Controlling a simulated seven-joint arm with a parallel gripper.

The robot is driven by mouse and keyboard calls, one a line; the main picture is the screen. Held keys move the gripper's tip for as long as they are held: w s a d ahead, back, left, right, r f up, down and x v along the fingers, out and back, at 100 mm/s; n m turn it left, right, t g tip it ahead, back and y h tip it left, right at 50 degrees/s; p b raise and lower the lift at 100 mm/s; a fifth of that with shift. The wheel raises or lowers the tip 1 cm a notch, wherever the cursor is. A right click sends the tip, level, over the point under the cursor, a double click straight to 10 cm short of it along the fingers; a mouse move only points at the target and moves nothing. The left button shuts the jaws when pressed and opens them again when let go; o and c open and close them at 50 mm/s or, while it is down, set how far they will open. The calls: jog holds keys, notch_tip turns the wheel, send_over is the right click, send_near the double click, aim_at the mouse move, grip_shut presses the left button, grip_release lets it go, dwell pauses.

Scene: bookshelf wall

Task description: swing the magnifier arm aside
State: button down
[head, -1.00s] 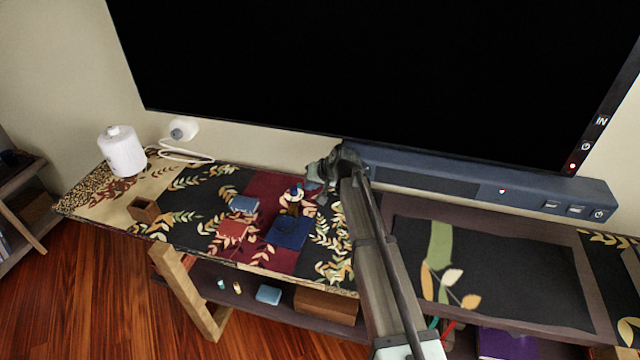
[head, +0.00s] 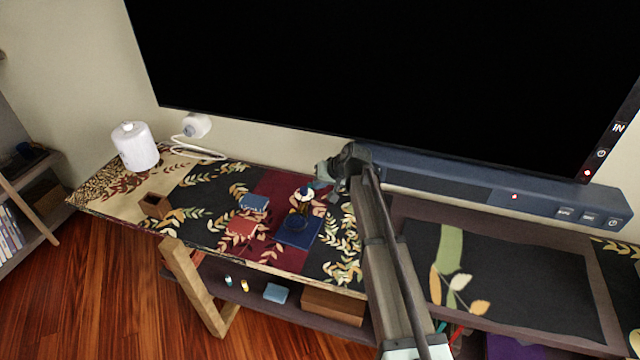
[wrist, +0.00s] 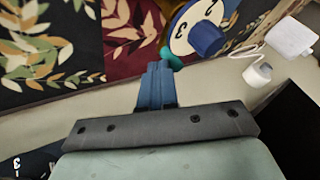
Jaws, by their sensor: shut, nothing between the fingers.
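I cannot clearly pick out a magnifier arm. On the patterned shelf top, a pale round piece with a blue knob (head: 304,192) stands behind a flat blue square piece (head: 297,231) that has a faint ring on it. In the wrist view the round piece shows as a white disc with numbers (wrist: 184,42) and a blue knob (wrist: 207,38), just beyond my fingertips, with a teal bit beside it. My gripper (wrist: 157,72) is shut and empty, its blue fingers together. In the head view my gripper (head: 322,181) is just right of the disc, partly hidden by my arm.
A large black screen (head: 380,80) and a blue-grey bar (head: 440,182) stand behind. A red box (head: 241,228), a light blue box (head: 254,202), a brown open box (head: 155,205) and a white canister (head: 135,146) are left. A white corded device (head: 197,125) lies beyond.

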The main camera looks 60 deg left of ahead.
jog(key=shift+a, duration=0.2)
jog(key=s+a+n+g+h, duration=0.4)
jog(key=s+n, duration=0.2)
jog(key=n, duration=0.4)
jog(key=shift+s+a+h, duration=0.2)
jog(key=shift+h, duration=0.1)
dwell(0.5)
jog(key=shift+s, duration=0.15)
dwell(0.4)
